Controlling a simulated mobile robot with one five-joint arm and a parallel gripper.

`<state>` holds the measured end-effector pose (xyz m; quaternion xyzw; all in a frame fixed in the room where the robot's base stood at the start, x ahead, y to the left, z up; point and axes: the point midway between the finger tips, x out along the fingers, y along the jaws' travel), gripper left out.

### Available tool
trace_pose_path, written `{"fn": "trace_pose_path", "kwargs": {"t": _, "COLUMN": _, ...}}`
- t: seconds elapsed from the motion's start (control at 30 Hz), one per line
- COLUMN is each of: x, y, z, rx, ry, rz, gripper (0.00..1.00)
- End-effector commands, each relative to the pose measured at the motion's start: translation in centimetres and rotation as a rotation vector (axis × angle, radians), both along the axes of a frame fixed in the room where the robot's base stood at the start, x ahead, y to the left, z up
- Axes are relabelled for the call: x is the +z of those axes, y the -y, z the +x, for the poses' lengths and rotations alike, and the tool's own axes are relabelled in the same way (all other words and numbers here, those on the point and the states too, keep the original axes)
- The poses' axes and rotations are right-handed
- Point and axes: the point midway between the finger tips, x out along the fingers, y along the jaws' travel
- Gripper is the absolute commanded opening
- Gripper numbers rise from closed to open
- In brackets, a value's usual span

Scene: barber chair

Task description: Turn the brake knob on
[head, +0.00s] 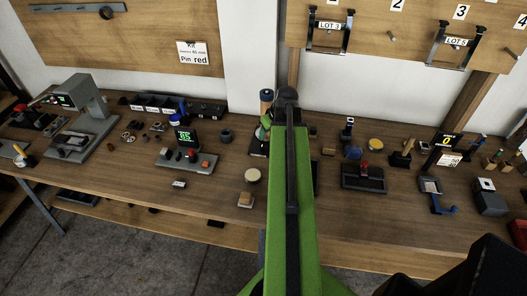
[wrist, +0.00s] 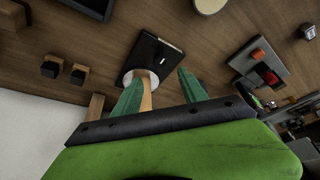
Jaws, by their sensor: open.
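I cannot tell for sure which part is the brake knob. In the wrist view a wood-coloured bar (wrist: 147,92) stands at a white round disc (wrist: 128,78) on the edge of a black plate (wrist: 160,56). My gripper (wrist: 159,76) is open, with its two green fingers on either side of this bar. The bar is closer to the left finger; contact cannot be told. In the head view my gripper (head: 263,130) is at the bench's middle, partly hidden by my green arm, and the black plate (head: 257,149) shows just beside it.
A cream round piece (head: 252,175) and a small wooden block (head: 245,201) are in front. A black unit with a red knob (head: 363,165) lies to the right. The front left bench is mostly clear.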

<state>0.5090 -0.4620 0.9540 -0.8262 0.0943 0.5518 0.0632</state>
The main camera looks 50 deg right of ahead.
Motion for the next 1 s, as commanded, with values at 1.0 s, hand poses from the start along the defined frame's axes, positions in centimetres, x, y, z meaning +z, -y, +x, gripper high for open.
{"fn": "trace_pose_path", "kwargs": {"t": 1.0, "x": -9.3, "y": 0.9, "z": 3.7, "rx": -0.001, "ry": 0.0, "rz": -0.001, "gripper": 0.2}}
